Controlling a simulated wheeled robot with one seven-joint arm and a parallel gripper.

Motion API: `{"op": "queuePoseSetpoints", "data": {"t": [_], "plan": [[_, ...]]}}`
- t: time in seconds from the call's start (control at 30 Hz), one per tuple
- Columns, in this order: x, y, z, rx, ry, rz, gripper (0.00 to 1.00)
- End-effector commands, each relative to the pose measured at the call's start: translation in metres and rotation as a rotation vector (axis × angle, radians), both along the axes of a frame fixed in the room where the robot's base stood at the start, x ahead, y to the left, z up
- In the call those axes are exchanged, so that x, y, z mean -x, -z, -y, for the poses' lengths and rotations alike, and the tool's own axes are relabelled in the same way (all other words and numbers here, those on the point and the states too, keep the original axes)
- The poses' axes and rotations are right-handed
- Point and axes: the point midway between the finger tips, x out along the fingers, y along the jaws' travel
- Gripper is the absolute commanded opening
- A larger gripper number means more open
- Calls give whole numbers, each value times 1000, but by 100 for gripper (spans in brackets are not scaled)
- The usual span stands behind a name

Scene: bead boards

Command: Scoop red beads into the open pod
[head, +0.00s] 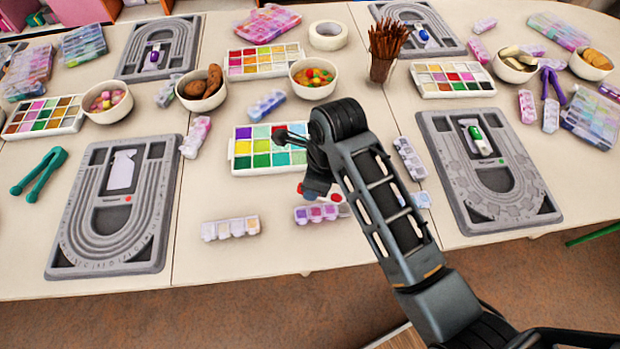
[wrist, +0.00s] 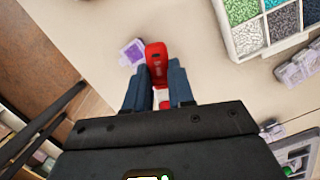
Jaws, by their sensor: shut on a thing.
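My gripper (wrist: 160,88) is shut on a red scoop (wrist: 155,62), which points away from the wrist between the two blue fingers. In the head view my gripper (head: 317,188) hangs over the front of the table, and bits of red show beside it. Whether the scoop carries beads I cannot tell. A bead tray (head: 233,160) with coloured compartments lies behind my gripper; its corner also shows in the wrist view (wrist: 238,50). A strip of pods (head: 318,213) lies just in front of my gripper. A purple pod (wrist: 133,52) shows beside the scoop. Which pod is open I cannot tell.
Another pod strip (head: 230,228) lies to the left near the table's front edge. Grey bead boards (head: 75,240) and (head: 530,205) lie at either side. Bowls (head: 315,90), a brush cup (head: 381,68) and more trays stand behind. Bare table lies around the front strips.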

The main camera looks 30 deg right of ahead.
Motion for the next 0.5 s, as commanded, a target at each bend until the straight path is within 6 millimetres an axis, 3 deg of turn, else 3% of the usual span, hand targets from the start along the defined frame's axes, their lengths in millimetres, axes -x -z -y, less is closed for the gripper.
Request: {"op": "queuePoseSetpoints", "data": {"t": [0.17,0.5], "plan": [[3,10,5,-36,2,28,0],[12,-8,16,-263,3,214,0]]}}
